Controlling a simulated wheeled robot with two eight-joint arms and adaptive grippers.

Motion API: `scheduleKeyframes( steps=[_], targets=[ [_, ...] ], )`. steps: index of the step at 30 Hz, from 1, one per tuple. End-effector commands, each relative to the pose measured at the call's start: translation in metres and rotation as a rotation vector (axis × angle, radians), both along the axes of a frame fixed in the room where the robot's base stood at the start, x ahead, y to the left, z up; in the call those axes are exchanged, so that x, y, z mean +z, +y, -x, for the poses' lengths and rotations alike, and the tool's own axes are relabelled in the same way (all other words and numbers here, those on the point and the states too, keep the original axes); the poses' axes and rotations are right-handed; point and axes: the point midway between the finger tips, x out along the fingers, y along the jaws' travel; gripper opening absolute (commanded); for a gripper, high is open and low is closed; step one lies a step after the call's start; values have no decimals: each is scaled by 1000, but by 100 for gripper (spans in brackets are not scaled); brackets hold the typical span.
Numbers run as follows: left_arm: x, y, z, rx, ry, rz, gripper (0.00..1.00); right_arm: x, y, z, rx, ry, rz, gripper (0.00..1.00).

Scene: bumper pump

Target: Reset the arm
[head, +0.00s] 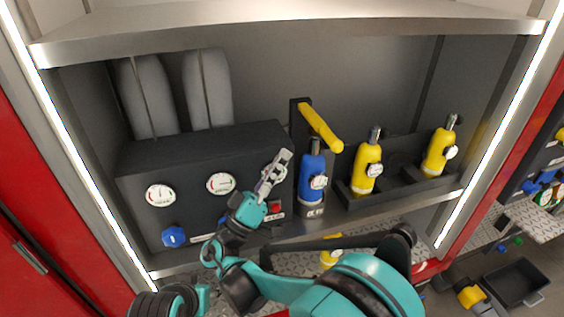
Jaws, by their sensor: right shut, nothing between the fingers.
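My right gripper (278,166) shows in the head view, its teal arm reaching in from the bottom right. The fingers are shut and empty. They point up and to the right, in front of the right part of the dark pump box (205,145), close to a gauge there that they partly cover. I cannot tell whether they touch it. A red button (276,208) is just below the fingers. A blue bottle-shaped jack (312,178) stands upright to the right of the gripper. My left gripper cannot be made out; a teal arm part of mine shows at the bottom left.
A yellow lever (321,127) juts out above the blue jack. Two yellow jacks (367,168) (439,152) stand in a dark holder to the right. Two white gauges (160,195) (220,184) and a blue knob (174,237) are on the box front. The metal upper shelf (290,30) overhangs everything.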

Motion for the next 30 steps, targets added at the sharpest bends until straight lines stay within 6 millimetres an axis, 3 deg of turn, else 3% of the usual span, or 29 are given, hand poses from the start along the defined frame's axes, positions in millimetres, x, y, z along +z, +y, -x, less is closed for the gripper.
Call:
scheduleKeyframes(
  steps=[3, 13, 16, 19, 23, 24, 27, 30],
  targets=[
    [-7, 0, 0, 0, 0, 0, 46, -8, 0, -2, -2, 0, 0, 0],
    [-5, 0, 0, 0, 0, 0, 46, -6, -1, -3, -3, 3, -1, 0],
    [-5, 0, 0, 0, 0, 0, 46, -8, -17, -8, -24, 52, -23, 0],
    [-5, 0, 0, 0, 0, 0, 46, -18, -62, -19, -72, 191, -90, 0],
    [-5, 0, 0, 0, 0, 0, 46, -53, -145, -21, -138, 478, -252, 0],
    [-5, 0, 0, 0, 0, 0, 46, -68, -168, -15, -147, 571, -310, 0],
    [-5, 0, 0, 0, 0, 0, 46, -109, -212, 8, -139, 780, -468, 0],
    [-5, 0, 0, 0, 0, 0, 46, -150, -236, 43, -88, 955, -637, 0]
  ],
)
